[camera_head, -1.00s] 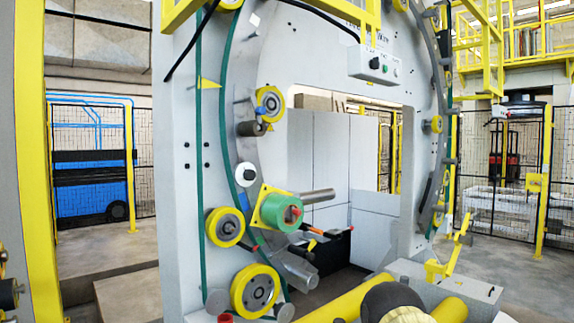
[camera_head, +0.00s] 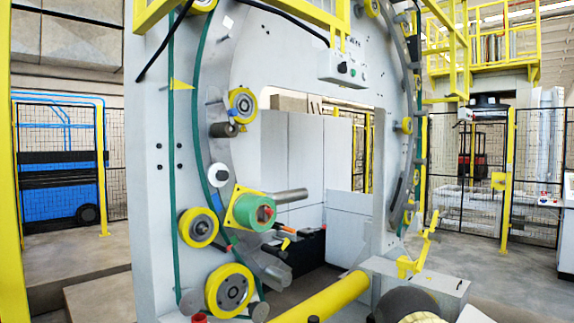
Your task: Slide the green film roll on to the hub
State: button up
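The green film roll (camera_head: 260,213) is at the ring machine's left side, facing me, in front of a yellow square plate (camera_head: 233,211). My gripper is not in view, and nothing is seen holding the roll.
The machine's grey ring (camera_head: 215,120) carries yellow-rimmed rollers, one large (camera_head: 230,290) below the roll. A grey bar (camera_head: 291,196) projects right behind the roll. A thick yellow tube (camera_head: 325,299) crosses the bottom. A grey block (camera_head: 425,283) stands lower right. Floor at far right looks clear.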

aim_at(246, 207)
jog(key=z, duration=1.95)
jog(key=i, duration=2.4)
jog(key=u, duration=3.85)
